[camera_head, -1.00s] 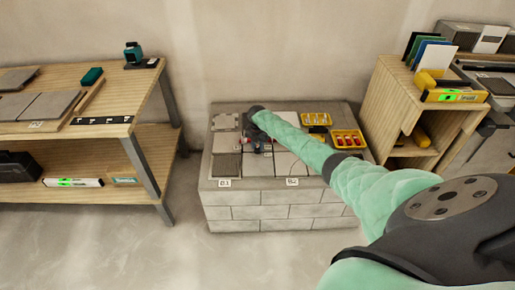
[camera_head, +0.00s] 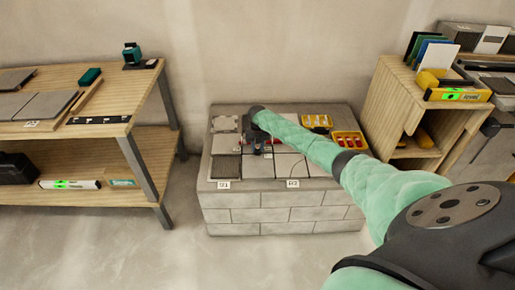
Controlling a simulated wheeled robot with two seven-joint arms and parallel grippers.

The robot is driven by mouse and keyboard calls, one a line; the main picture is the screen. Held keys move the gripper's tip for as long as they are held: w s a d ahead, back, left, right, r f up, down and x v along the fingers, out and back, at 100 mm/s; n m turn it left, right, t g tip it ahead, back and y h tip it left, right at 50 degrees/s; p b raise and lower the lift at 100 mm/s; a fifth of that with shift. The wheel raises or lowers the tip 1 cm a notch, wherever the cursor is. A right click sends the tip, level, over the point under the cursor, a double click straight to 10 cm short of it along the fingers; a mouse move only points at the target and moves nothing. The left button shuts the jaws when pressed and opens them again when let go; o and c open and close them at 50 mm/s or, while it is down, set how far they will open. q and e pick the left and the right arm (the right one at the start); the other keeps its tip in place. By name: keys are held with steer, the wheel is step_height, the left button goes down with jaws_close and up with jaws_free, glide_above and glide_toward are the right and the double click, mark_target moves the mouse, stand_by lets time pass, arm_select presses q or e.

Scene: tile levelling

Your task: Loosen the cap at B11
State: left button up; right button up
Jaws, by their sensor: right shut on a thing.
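My right arm reaches in from the right to the block plinth (camera_head: 285,214). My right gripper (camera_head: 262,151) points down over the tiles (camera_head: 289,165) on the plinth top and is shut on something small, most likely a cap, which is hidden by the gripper. Labels B1 (camera_head: 223,184) and B2 (camera_head: 293,183) are on the plinth's front edge; no B11 label is readable. My left gripper is not in view.
Two yellow bins (camera_head: 350,140) with small parts stand at the plinth's right. A wooden workbench (camera_head: 100,130) with tiles and tools stands left. A wooden shelf unit (camera_head: 398,90) stands right. Bare floor lies in front of the plinth.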

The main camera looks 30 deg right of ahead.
stand_by(0.3)
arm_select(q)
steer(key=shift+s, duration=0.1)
arm_select(e)
steer(key=o, duration=1)
steer(key=shift+d+r, duration=0.1)
steer(key=shift+r, duration=0.45)
step_height(320, 180, up, 5)
steer(key=shift+r, duration=0.9)
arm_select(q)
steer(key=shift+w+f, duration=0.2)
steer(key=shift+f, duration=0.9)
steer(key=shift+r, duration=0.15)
